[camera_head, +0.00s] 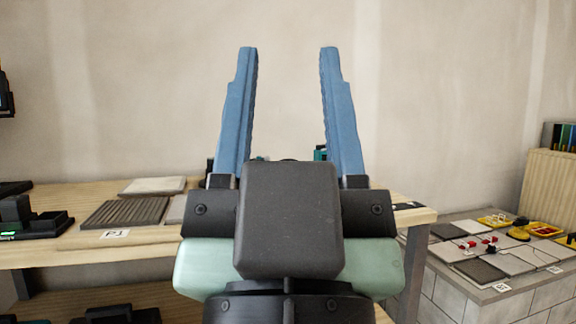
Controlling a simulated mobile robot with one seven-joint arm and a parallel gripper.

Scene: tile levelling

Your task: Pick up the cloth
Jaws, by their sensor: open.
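My gripper (287,52) fills the middle of the head view, with its two blue fingers pointing up and well apart. It is open, and nothing shows between the fingers except the plain wall behind. I cannot make out a cloth in this view. The gripper body hides the middle of the wooden workbench (150,234) behind it, and small dark and teal items show only in part there.
A ribbed dark tile (125,213) and a pale tile (152,186) lie on the bench at left, beside a black device (32,220) with a green light. At right, a low tiled platform (470,285) holds tiles, red-capped pieces and yellow trays (545,230).

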